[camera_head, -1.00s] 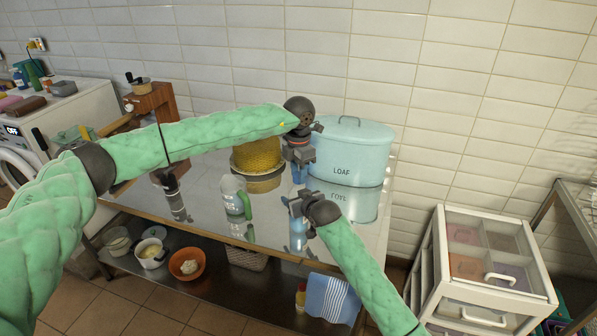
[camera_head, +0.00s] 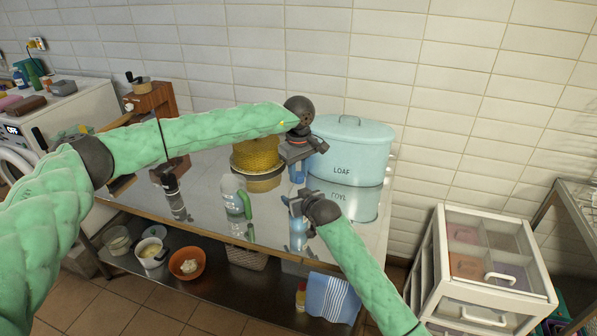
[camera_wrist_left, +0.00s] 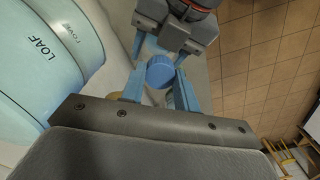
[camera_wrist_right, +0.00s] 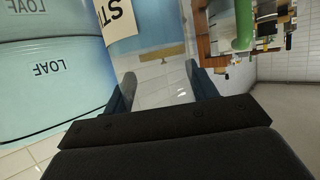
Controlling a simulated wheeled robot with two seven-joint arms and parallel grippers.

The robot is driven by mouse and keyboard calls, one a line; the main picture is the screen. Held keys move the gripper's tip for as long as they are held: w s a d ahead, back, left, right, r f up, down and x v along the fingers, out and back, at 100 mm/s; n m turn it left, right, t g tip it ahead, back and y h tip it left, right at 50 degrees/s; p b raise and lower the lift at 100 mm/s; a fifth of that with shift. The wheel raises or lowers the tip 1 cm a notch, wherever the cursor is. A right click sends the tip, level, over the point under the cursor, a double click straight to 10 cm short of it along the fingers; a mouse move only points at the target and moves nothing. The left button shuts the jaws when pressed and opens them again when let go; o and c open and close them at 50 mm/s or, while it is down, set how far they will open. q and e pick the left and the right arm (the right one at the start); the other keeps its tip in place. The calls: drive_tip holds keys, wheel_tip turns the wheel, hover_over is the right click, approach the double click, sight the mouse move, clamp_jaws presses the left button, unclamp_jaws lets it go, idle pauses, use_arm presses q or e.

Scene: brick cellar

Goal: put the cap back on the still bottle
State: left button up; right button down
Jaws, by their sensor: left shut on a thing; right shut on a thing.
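My left gripper (camera_head: 296,158) is shut on the blue cap (camera_wrist_left: 160,72), which sits between its fingers in the left wrist view. My right gripper (camera_head: 294,202) is shut on the still bottle, lower and nearer than the left one. The bottle's blue body (camera_head: 298,173) shows between the two grippers in the head view. In the right wrist view its blue side and white label (camera_wrist_right: 120,20) with the letters "ST" stand at the fingertips. The bottle's mouth is hidden below the cap, so I cannot tell whether they touch.
A pale blue LOAF bin (camera_head: 352,148) stands just right of the grippers on the shiny table (camera_head: 210,190). A yellow ribbed container (camera_head: 256,155) is behind, and a clear bottle with green (camera_head: 235,197) stands to the left. A white drawer unit (camera_head: 480,265) is at right.

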use_arm(q)
drive_tip(key=m, duration=0.4)
drive_tip(key=shift+w+a, duration=0.1)
drive_tip(key=m, duration=0.4)
drive_tip(key=shift+m, duration=0.3)
drive_tip(key=m, duration=0.7)
drive_tip(key=shift+w+m, duration=0.1)
drive_tip(key=shift+m, duration=0.2)
drive_tip(key=o, duration=0.9)
